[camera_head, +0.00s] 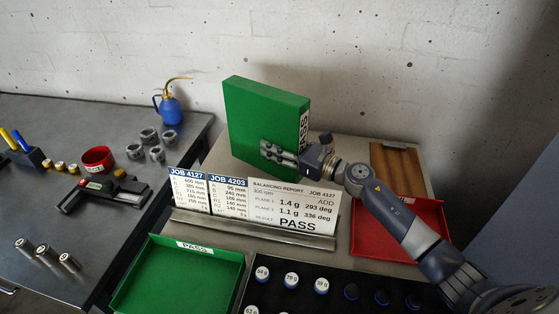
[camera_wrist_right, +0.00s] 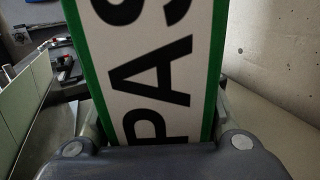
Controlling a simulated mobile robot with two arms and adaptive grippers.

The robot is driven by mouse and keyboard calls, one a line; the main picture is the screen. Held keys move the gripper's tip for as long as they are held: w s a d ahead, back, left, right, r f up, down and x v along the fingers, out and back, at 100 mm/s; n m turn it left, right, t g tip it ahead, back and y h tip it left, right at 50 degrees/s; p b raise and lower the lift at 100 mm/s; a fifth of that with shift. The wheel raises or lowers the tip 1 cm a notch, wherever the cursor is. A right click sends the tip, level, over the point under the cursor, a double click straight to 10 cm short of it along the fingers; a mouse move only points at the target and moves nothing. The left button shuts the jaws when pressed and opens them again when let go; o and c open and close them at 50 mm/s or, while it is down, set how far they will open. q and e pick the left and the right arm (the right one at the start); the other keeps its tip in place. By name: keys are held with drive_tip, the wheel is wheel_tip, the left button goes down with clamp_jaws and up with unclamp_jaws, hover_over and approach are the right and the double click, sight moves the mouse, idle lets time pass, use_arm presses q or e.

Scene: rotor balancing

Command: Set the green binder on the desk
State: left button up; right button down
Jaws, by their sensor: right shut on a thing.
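The green binder (camera_head: 255,115) is upright near the back wall in the head view, its white PASS label on the spine facing right. My right gripper (camera_head: 279,152) is shut on its lower spine end. In the right wrist view the binder's spine (camera_wrist_right: 150,65) fills the middle, between the fingers of my right gripper (camera_wrist_right: 157,132). The binder is over the back left of the beige desk (camera_head: 350,149); its lower edge is partly hidden, and I cannot tell whether it touches the desk. My left gripper is not in view.
A rack with job cards (camera_head: 250,229) stands in front of the binder. A green tray (camera_head: 178,245), a red tray (camera_head: 440,215) and a brown slotted tray (camera_head: 398,170) are around. A grey metal bench (camera_head: 60,120) with tools and a blue oil can (camera_head: 170,110) is at left.

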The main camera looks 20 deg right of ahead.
drive_tip(key=shift+f, duration=1.7)
drive_tip(key=shift+b, duration=0.3)
drive_tip(key=shift+f, duration=0.15)
drive_tip(key=c, duration=0.9)
unclamp_jaws()
drive_tip(key=shift+c, duration=0.2)
drive_tip(key=shift+s+d, duration=0.1)
drive_tip(key=b+v, duration=0.1)
drive_tip(key=v, duration=0.5)
drive_tip(key=shift+s, duration=0.15)
drive_tip(key=shift+s+d+b, duration=0.3)
drive_tip(key=shift+s+d, duration=0.05)
drive_tip(key=shift+s, duration=0.1)
